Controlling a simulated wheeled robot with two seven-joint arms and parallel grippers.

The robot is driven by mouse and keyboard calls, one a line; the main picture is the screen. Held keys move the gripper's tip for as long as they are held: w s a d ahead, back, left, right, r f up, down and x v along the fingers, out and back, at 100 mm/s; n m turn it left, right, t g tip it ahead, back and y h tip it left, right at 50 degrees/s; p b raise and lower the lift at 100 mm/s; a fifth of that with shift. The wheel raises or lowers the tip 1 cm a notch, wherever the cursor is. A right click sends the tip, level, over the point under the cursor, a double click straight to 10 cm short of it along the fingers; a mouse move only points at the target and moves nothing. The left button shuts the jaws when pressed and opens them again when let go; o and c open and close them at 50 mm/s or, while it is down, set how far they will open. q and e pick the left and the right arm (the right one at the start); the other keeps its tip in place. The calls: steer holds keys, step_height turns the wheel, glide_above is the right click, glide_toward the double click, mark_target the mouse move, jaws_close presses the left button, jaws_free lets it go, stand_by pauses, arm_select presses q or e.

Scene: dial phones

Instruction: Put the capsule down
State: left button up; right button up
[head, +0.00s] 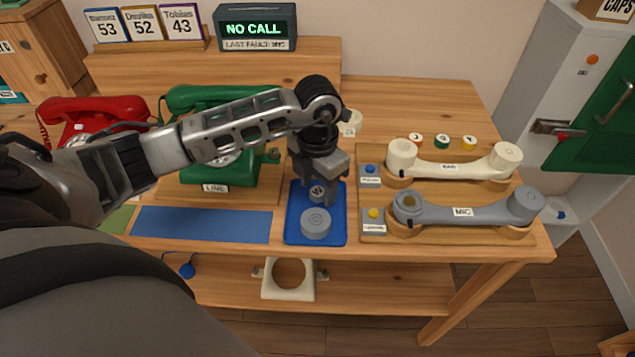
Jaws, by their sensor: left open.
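A small grey capsule marked W (317,193) sits on the blue tray (293,236), just behind a larger round grey cap (316,224). My left gripper (319,184) points down over the tray, with its open fingers around or just above the capsule; contact cannot be told. The gripper and wrist partly hide the capsule and the back of the tray. The grey MIC handset (460,213) lies in a wooden cradle to the right, its left cup open. My right gripper is out of view.
A cream EAR handset (450,168) lies behind the grey one. Several small coloured-top pieces (442,141) stand at the back right. A green phone (215,172) and red phone (95,118) stand left. A display (255,28) reads NO CALL. The blue mat (205,225) is bare.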

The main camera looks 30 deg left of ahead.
mark_target(317, 192)
arm_select(q)
steer(key=shift+r, duration=0.2)
step_height(317, 192, up, 12)
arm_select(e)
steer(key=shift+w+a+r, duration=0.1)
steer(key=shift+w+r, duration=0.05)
arm_select(q)
steer(key=shift+s+f, duration=0.1)
stand_by(0.5)
